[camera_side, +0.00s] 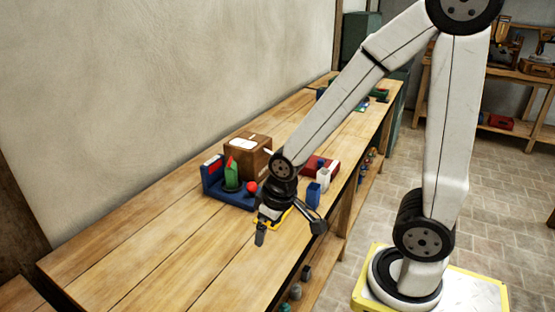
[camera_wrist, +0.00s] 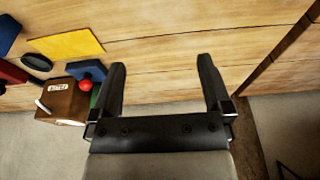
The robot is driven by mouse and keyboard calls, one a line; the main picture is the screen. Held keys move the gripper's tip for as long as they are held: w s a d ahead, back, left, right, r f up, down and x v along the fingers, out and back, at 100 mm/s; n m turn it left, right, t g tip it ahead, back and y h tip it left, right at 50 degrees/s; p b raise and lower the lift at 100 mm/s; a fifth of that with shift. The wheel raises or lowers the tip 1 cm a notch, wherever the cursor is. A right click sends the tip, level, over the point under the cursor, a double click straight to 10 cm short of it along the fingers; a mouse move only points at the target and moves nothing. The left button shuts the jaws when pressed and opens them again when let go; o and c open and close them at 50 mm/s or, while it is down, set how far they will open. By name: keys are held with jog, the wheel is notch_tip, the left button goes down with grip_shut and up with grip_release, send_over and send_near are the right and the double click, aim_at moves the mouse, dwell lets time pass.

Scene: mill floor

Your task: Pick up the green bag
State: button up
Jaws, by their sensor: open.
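A green upright thing (camera_side: 231,175), seemingly the green bag, stands in a blue holder (camera_side: 212,185) on the wooden bench in the side view. In the wrist view only a small green patch (camera_wrist: 96,95) shows at the left, partly hidden by my gripper's finger. My gripper (camera_side: 289,231) is open and empty, above the bench to the right of and nearer than the holder.
A red ball (camera_side: 252,187) is at the holder's right side. A brown box (camera_side: 247,157) stands behind it. A yellow sheet (camera_wrist: 66,45) lies flat, partly under my gripper in the side view. Blue, white and red items stand to the right. The near bench is clear.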

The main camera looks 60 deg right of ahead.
jog(key=shift+w, duration=0.1)
jog(key=n+t+y, duration=0.1)
jog(key=n+y, duration=0.1)
jog(key=n, duration=0.3)
send_near(232, 167)
jog(key=x, duration=0.5)
jog(key=shift+d+f, duration=0.1)
jog(key=shift+x, duration=1.3)
jog(key=shift+w, duration=0.1)
jog(key=shift+x, duration=2.6)
